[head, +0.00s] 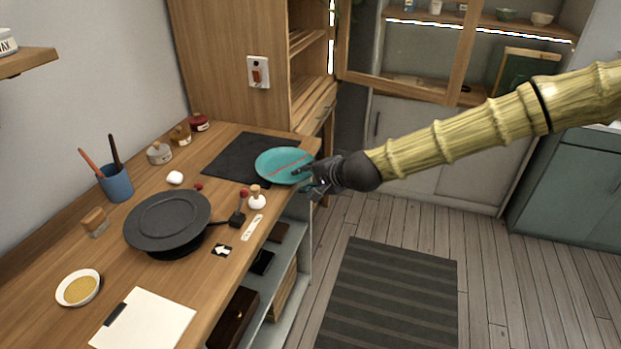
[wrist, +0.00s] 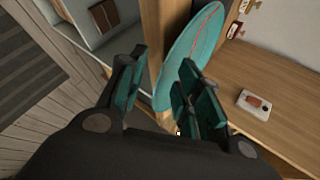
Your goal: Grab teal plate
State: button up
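The teal plate (head: 278,158) is at the right end of the wooden workbench, overlapping the dark mat in the head view. A thin reddish seam crosses it. My gripper (head: 312,181) is at the plate's right edge, by the bench's front edge. In the wrist view the plate (wrist: 192,48) appears as a narrow slanted oval beyond my gripper (wrist: 160,88). The fingers are apart, and the right one covers part of the plate's lower edge. I cannot tell whether either finger touches it.
The dark mat (head: 232,156) lies at the back of the bench. A black round stand (head: 168,219), a small white bottle (head: 257,202) and a blue brush cup (head: 116,184) stand nearby. A wooden cabinet (head: 225,70) rises behind. The floor beside the striped rug (head: 390,295) is clear.

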grip_shut()
jog(key=shift+w+d, duration=0.1)
dwell(0.3)
jog(key=w+d, duration=0.2)
jog(key=shift+w+d, duration=0.15)
jog(key=shift+w, duration=0.25)
jog(key=shift+c, duration=0.2)
grip_release()
